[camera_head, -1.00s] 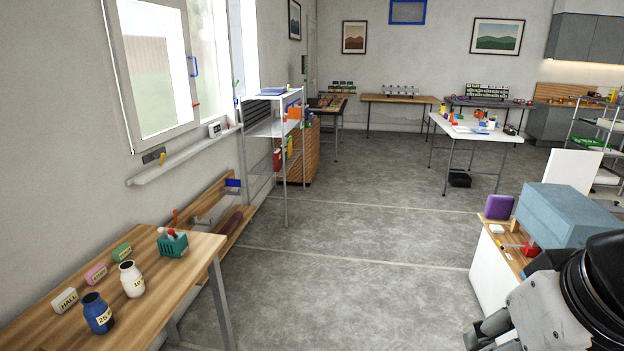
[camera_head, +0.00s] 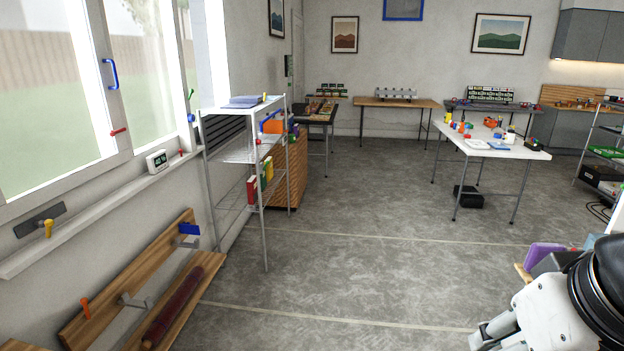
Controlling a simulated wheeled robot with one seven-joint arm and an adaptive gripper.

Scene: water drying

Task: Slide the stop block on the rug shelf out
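The rug shelf (camera_head: 187,308) is a low wooden board along the left wall, with a dark red rolled rug (camera_head: 175,306) lying on it. A wooden back board (camera_head: 135,272) rises behind it, with grey brackets. A blue block (camera_head: 188,229) sits at the far bracket and an orange piece (camera_head: 85,308) at the near end. I cannot tell which of these, if either, is the stop block. My arm shows at the lower right, with grey parts at the bottom edge; my gripper's fingers cannot be made out clearly. It is far from the rug shelf.
A wire rack (camera_head: 238,157) stands just beyond the rug shelf, with a wooden cabinet (camera_head: 290,175) behind it. A window sill (camera_head: 100,217) runs above the shelf. The grey floor in the middle is clear. A white table (camera_head: 480,141) stands further back right.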

